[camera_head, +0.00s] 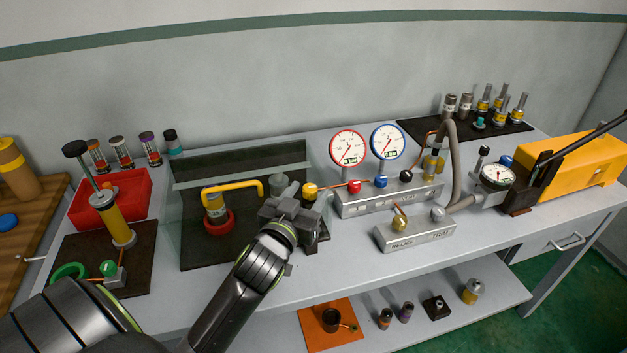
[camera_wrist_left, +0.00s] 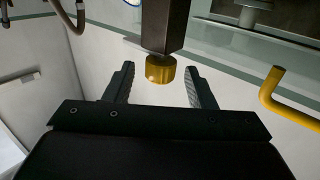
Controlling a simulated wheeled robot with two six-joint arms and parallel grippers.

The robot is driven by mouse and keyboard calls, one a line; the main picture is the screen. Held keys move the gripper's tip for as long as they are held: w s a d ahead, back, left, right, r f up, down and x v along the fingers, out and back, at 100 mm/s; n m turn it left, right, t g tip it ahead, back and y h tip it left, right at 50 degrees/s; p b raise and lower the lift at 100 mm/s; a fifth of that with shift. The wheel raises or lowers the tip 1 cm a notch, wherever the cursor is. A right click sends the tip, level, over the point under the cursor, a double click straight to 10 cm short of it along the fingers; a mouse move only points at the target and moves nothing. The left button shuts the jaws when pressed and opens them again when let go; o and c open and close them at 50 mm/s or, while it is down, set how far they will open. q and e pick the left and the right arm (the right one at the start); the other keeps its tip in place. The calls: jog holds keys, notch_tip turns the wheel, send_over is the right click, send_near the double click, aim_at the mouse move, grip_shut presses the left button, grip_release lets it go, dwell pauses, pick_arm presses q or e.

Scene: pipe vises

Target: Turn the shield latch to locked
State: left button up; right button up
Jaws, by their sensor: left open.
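The clear shield (camera_head: 235,165) stands over a dark base with a yellow bent handle (camera_head: 235,187) on it. The handle also shows at the right of the left wrist view (camera_wrist_left: 283,95). My left gripper (camera_head: 292,207) is at the shield's right end in the head view, open. In the left wrist view, a brass knob (camera_wrist_left: 160,69) on a dark post (camera_wrist_left: 165,25) appears between the open fingers (camera_wrist_left: 160,88), with gaps on both sides. It looks like the shield latch, but its lock position cannot be read. My right gripper is not in view.
A silver manifold (camera_head: 400,197) with coloured knobs and two gauges stands just right of the gripper. A relief and trim block (camera_head: 415,237) sits in front of it. A red bin (camera_head: 125,190) and a hand pump stand left. The table's front edge is clear.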

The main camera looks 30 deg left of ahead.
aim_at(313, 185)
pick_arm(q)
jog(key=shift+w+a, duration=0.2)
jog(key=shift+w, duration=0.85)
jog(key=shift+w+a, duration=0.2)
jog(key=shift+w, duration=0.8)
jog(key=c, duration=1)
